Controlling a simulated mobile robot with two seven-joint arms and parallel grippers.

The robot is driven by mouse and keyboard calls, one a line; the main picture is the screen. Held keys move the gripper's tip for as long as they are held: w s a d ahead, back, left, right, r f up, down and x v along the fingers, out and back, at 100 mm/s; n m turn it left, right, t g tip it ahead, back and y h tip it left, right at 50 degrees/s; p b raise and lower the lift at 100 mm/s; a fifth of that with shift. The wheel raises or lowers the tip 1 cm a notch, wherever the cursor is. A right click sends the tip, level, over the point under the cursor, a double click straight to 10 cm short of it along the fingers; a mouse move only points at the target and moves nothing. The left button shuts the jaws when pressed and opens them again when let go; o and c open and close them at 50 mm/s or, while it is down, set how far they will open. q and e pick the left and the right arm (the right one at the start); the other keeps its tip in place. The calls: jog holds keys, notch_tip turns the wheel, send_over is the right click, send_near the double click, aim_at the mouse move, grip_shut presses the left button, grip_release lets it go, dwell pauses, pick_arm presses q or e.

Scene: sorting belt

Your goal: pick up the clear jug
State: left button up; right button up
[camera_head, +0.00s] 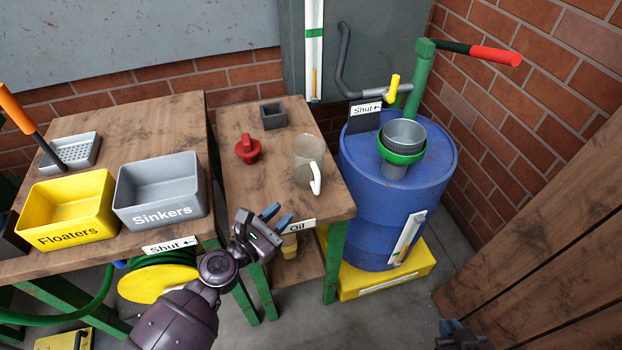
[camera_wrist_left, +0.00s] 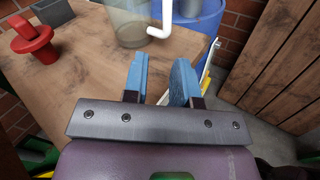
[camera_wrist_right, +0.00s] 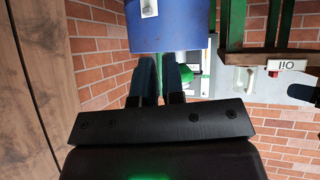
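The clear jug (camera_head: 308,152) stands upright on the small wooden table, near its right side. Its white handle (camera_head: 316,179) faces the front. In the left wrist view the jug (camera_wrist_left: 128,22) is at the top, beyond my fingertips, with its upper part cut off. My left gripper (camera_head: 277,216) is open and empty at the table's front edge, apart from the jug, in front and to the left of it.
A red knobbed object (camera_head: 248,149) and a dark square cup (camera_head: 273,116) stand left of the jug. A blue drum (camera_head: 385,220) with a green funnel stands close to the right. Yellow (camera_head: 68,205) and grey (camera_head: 160,190) bins are on the left table.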

aim_at(316, 186)
pick_arm(q)
jog(key=w+d, duration=0.1)
jog(key=w+d+n, duration=0.1)
jog(key=w+d, duration=0.1)
jog(key=w+d+n, duration=0.1)
jog(key=shift+w+d+r, duration=0.15)
jog(key=shift+w+r, duration=0.1)
jog(key=shift+w, duration=0.1)
jog(key=shift+w+d, duration=0.5)
jog(key=x, duration=0.3)
jog(key=shift+d+f+b, duration=0.1)
jog(key=shift+d+b, duration=0.1)
jog(key=shift+b, duration=0.2)
jog(key=shift+w+d, duration=0.2)
jog(key=shift+w, duration=0.1)
jog(key=shift+w+d, duration=0.15)
jog(key=shift+w, duration=0.05)
grip_shut()
pick_arm(e)
jog(key=shift+w+f, duration=0.1)
jog(key=shift+f, duration=0.1)
